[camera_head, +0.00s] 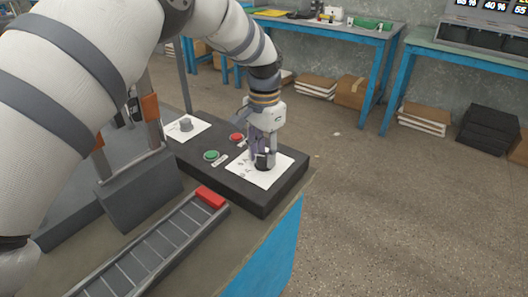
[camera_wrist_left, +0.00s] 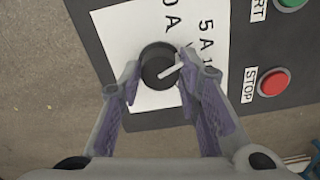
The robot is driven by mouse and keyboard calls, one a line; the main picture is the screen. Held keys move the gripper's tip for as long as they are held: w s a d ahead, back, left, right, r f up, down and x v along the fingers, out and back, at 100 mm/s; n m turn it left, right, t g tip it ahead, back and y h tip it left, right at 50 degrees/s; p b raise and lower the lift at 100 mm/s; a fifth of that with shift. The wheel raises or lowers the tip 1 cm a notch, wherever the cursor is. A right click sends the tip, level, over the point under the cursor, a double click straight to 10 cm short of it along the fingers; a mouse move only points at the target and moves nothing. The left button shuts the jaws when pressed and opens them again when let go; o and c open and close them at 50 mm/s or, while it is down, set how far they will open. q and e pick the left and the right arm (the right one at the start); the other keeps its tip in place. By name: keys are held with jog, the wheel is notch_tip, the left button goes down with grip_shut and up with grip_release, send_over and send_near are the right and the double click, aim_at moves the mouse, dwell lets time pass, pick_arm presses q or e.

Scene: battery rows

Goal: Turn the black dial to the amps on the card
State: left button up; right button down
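The black dial (camera_wrist_left: 158,66) sits on a white scale plate (camera_wrist_left: 140,22), with its white pointer line aimed up and right in the left wrist view. Printed marks "0 A", "5 A" and part of a "10" show around it. My left gripper (camera_wrist_left: 158,72) has one finger on each side of the dial, with the fingertips appearing to touch its rim. In the head view, the left gripper (camera_head: 264,160) comes down over the plate and hides most of the dial. My right gripper is not in view. I cannot make out an amps card.
The dark control box also bears a green button (camera_head: 211,156), a red button (camera_head: 236,138) and a grey knob (camera_head: 186,124) on a white plate. In front lies a slotted rail (camera_head: 150,245) with a red end block (camera_head: 210,196). Blue-legged benches stand behind; the floor at right is open.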

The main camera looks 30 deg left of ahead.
aim_at(264, 156)
pick_arm(q)
jog(key=o, duration=0.4)
jog(key=shift+f, duration=0.1)
notch_tip(264, 156, up, 12)
jog(key=shift+r, duration=0.1)
dwell(0.4)
